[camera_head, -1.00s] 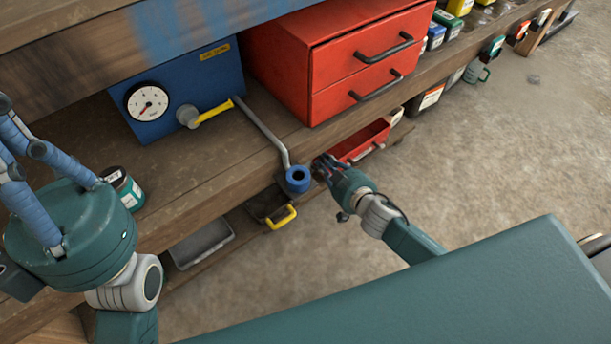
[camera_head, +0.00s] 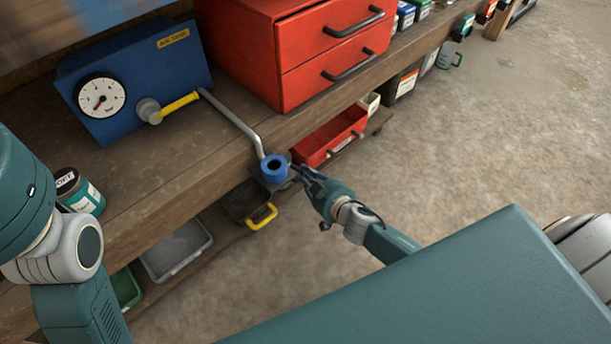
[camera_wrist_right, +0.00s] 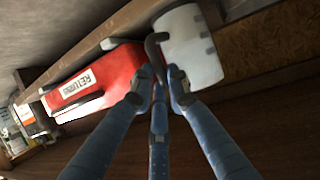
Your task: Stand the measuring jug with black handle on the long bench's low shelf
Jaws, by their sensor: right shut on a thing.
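The measuring jug (camera_wrist_right: 200,55), pale with a black handle (camera_wrist_right: 154,50), is at the fingers in the right wrist view. My right gripper (camera_head: 300,175) is shut on its handle; in the wrist view the fingers (camera_wrist_right: 160,92) meet there. The jug is tilted in that view. In the head view I cannot make it out clearly beside the fingers. The long bench's low shelf (camera_head: 228,237) runs under the bench top, and my right gripper is at its front side. Whether the jug touches the shelf I cannot tell. My left gripper's body (camera_head: 18,190) shows at the left edge; its fingers are out of frame.
A red bin (camera_head: 312,150) stands on the low shelf, labelled in the wrist view (camera_wrist_right: 112,72). A dark container with a yellow handle (camera_head: 262,217) and a grey tray (camera_head: 178,252) are nearer. A pipe with a blue end (camera_head: 274,169) juts past the bench top's edge.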

